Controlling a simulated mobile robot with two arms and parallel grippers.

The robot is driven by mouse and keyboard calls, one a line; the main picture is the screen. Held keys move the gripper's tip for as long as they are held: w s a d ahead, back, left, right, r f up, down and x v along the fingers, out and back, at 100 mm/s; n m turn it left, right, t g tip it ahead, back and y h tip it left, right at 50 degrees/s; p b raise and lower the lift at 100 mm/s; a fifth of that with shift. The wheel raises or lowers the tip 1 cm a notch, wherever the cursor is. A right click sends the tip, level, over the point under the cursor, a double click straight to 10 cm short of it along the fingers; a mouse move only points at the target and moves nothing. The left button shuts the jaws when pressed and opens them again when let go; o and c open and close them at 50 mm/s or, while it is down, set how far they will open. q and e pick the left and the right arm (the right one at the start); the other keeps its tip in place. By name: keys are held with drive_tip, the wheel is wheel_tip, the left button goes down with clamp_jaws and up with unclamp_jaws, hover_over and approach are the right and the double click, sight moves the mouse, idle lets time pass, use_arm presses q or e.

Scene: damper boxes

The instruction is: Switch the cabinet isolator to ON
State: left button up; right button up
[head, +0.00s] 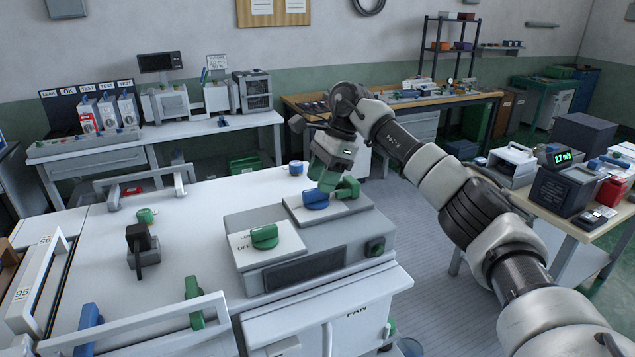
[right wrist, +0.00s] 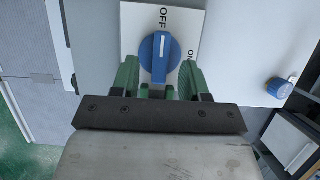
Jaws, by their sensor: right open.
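The isolator is a blue knob (head: 316,199) on a white plate (head: 296,208), on the grey raised panel of the white cabinet. In the right wrist view the blue knob (right wrist: 160,58) has a white line pointing to OFF; ON is marked to the right. My right gripper (head: 336,184) is open, its green fingers just above and beside the knob. In the right wrist view its fingers (right wrist: 160,76) stand on either side of the knob's near end, with gaps visible; I cannot tell whether they touch it. My left gripper is not in view.
A green knob (head: 264,236) on another white plate sits left of the isolator. A black lever (head: 139,240) and a small blue-and-white round part (head: 296,167) stand on the cabinet top. Other benches line the wall and right side.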

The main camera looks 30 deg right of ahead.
sight(316, 196)
drive_tip(key=shift+x, duration=1.25)
drive_tip(key=shift+w, duration=0.1)
drive_tip(key=shift+c, duration=0.7)
clamp_jaws()
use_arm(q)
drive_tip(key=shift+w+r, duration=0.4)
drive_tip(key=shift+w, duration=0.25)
